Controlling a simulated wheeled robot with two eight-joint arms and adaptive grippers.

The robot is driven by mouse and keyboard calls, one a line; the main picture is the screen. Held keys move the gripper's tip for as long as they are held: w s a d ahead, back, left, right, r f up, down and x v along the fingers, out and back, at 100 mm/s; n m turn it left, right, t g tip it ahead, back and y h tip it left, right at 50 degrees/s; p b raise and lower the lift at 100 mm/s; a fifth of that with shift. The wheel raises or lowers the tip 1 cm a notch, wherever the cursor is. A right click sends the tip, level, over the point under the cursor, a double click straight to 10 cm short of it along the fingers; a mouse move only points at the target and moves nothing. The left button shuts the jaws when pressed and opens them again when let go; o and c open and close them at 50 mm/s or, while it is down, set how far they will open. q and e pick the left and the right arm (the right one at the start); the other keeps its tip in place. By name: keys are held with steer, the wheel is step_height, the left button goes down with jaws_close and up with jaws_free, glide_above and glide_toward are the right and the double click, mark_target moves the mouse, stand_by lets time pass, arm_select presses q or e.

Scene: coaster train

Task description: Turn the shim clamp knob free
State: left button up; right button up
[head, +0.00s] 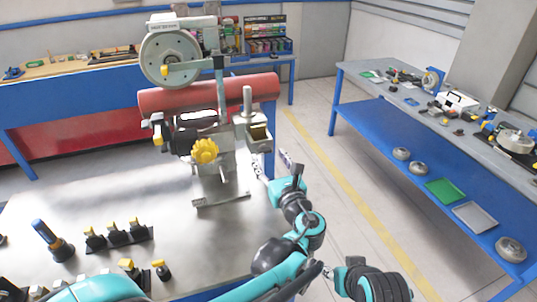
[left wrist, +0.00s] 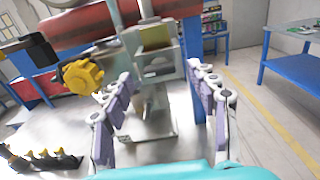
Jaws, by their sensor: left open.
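A yellow lobed knob (head: 205,150) sits on the front of the clamp fixture, below the red roller (head: 165,99). In the left wrist view the knob (left wrist: 83,76) is left of the fingers, clear of them. My left gripper (head: 280,165) is to the right of the knob, beside the fixture's metal bracket (head: 222,172). In the left wrist view my left gripper (left wrist: 163,98) is open with nothing held, and the bracket stands beyond the gap between its fingers.
Several black pieces with yellow tops (head: 115,236) and a blue-handled tool (head: 50,240) stand on the metal bench (head: 110,195). A grey reel (head: 170,59) is above the roller. A blue-framed bench (head: 385,95) is at the right, past open floor.

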mark_target(265, 152)
arm_select(q)
steer(key=shift+x, duration=1.65)
steer(key=shift+s, duration=0.1)
steer(key=c, duration=1.2)
steer(key=shift+o, duration=0.2)
